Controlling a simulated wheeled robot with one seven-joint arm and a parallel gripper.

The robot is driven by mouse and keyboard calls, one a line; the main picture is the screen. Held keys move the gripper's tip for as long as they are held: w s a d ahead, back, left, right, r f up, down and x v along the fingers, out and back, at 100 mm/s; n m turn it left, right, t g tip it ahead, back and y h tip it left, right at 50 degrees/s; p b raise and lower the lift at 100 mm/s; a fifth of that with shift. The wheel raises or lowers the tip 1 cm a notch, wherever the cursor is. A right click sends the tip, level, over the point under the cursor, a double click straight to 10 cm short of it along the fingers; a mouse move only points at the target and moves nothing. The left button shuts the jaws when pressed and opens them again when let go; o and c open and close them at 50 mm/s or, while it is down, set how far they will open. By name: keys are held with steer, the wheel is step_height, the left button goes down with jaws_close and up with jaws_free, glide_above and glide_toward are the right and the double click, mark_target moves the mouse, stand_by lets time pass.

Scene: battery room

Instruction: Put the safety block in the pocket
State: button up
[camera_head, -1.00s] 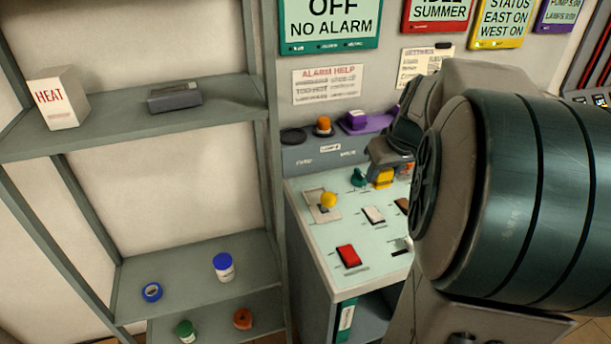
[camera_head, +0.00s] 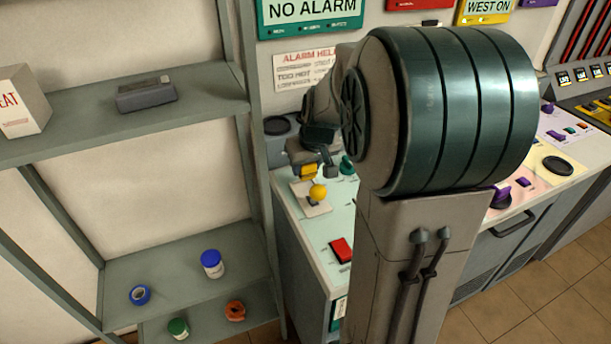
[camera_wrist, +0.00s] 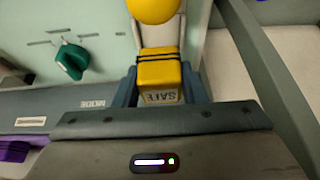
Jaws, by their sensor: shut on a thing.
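The safety block (camera_wrist: 159,72) is yellow, with dark bands and the word SAFE on its near face in the wrist view. My gripper (camera_wrist: 160,88) is shut on it, one finger on each side. In the head view the yellow block (camera_head: 307,171) is held by my gripper (camera_head: 312,165) above the console, just behind the yellow ball of a lever (camera_head: 317,192). In the wrist view the yellow ball (camera_wrist: 153,8) is just beyond the block. I cannot make out the pocket for certain; my arm covers part of the console.
A teal knob (camera_head: 347,165) is right of the block and a red switch (camera_head: 341,250) is nearer the front. A black round piece (camera_head: 277,125) sits on the rear ledge. A grey shelf unit (camera_head: 190,270) stands close on the left.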

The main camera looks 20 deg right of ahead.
mark_target(306, 177)
steer(key=shift+a+f, duration=0.1)
steer(key=shift+f, duration=1.95)
steer(key=shift+f, duration=0.1)
steer(key=o, duration=1)
